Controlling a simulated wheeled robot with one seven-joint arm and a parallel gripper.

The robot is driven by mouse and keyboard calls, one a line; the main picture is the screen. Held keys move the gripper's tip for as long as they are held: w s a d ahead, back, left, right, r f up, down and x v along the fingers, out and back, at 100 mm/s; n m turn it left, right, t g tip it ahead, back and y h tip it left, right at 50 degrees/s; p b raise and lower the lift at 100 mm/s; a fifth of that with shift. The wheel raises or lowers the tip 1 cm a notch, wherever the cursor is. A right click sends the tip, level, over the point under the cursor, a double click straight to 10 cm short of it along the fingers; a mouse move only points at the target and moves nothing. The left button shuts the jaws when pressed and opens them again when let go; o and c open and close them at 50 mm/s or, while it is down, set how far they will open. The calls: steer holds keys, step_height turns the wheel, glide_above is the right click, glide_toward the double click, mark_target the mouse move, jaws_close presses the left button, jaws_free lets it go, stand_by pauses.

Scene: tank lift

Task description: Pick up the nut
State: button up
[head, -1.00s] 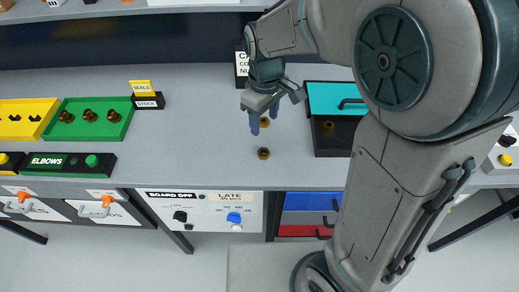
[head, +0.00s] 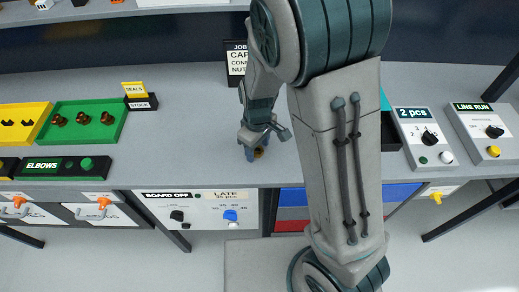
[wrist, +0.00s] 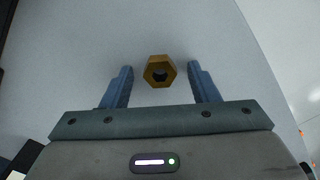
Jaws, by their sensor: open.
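A brass hexagonal nut (wrist: 160,62) lies on the grey table in the wrist view, its dark hole showing. My gripper (wrist: 160,78) is open, with its two blue fingers on either side of the nut and a gap to each. The nut sits at about the level of the fingertips, midway between them. In the head view my gripper (head: 250,152) is low over the table near its front edge, and the nut (head: 259,153) shows small beside the fingers, partly hidden by them.
A green tray (head: 108,138) with several brown parts and a yellow tray (head: 37,108) stand at left, behind the black ELBOWS box (head: 50,170). A sign (head: 235,62) stands behind my gripper. Control boxes (head: 425,138) stand at right. The table left of my gripper is clear.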

steer(key=shift+f, duration=0.1)
steer(key=c, duration=1.1)
steer(key=shift+o, duration=0.2)
